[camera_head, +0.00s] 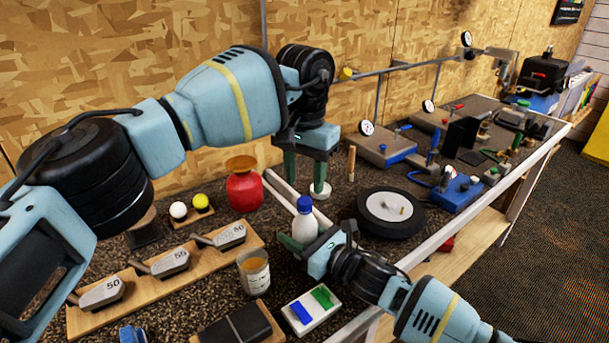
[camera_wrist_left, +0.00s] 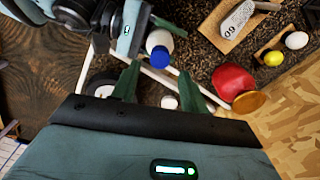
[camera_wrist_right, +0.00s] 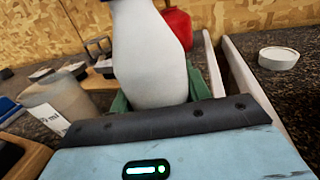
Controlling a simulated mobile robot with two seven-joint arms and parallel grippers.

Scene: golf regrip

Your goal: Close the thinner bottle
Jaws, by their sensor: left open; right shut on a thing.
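The thinner bottle, a white bottle (camera_head: 305,226), stands upright on the bench in the head view. A blue cap (camera_head: 304,204) sits on its top; I cannot tell whether it is tight. My right gripper (camera_head: 305,243) is shut around the bottle's lower body, which also shows between its fingers in the right wrist view (camera_wrist_right: 150,60). My left gripper (camera_head: 306,180) is open and empty, pointing down behind the bottle. The bottle (camera_wrist_left: 159,36) and its blue cap (camera_wrist_left: 160,57) lie beyond its fingertips in the left wrist view, apart from them.
A small white disc (camera_wrist_right: 278,58) lies on the bench near my left fingertips. A red vase (camera_head: 244,190) stands left, a glass jar (camera_head: 254,275) in front, a black-rimmed round dish (camera_head: 390,208) right. Pale bars (camera_head: 283,190) lie behind the bottle.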

